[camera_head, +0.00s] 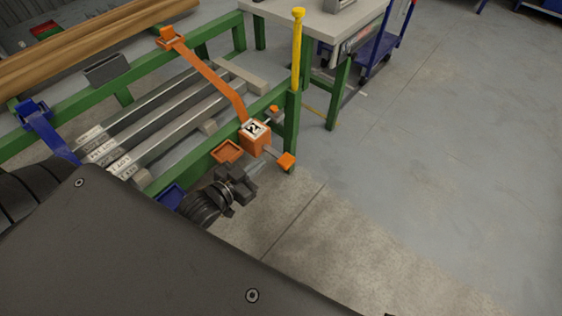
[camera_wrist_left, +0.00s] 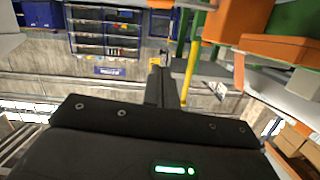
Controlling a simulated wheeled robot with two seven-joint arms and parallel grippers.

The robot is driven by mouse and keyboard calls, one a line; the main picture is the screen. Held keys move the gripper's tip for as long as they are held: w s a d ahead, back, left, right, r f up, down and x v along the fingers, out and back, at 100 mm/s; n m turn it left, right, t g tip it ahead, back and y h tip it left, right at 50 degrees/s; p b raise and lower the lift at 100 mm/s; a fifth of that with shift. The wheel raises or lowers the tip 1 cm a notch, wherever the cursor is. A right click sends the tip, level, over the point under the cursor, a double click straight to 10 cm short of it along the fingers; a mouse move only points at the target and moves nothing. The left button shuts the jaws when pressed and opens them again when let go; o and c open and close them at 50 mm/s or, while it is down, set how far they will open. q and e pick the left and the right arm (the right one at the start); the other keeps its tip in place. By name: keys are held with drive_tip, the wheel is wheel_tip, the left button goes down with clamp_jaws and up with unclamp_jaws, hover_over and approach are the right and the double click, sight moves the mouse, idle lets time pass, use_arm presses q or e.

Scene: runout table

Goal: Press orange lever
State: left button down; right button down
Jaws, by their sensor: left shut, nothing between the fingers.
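The orange lever's end block (camera_head: 287,160) sticks out at the front of the green frame, on a short grey bar beside an orange box (camera_head: 257,145) marked 2. My left gripper (camera_head: 249,170) is shut and empty. In the head view it shows left of the end block and just below the box, apart from the end block. In the left wrist view the shut fingers (camera_wrist_left: 162,88) point away from the camera. Large orange parts (camera_wrist_left: 272,48) fill the upper right there; I cannot tell which of them is the lever. My right gripper is in neither view.
An orange tray (camera_head: 227,151) and a blue part (camera_head: 169,196) sit along the green frame (camera_head: 291,130). A yellow post (camera_head: 297,50) stands above its corner. Metal bars (camera_head: 160,115) lie in the frame. The floor (camera_head: 420,180) on the right is clear.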

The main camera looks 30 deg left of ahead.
sight(281, 164)
use_arm(q)
drive_tip(key=shift+s+d+f+n, duration=0.1)
drive_tip(key=shift+d+f+n, duration=0.2)
drive_tip(key=shift+n, duration=0.4)
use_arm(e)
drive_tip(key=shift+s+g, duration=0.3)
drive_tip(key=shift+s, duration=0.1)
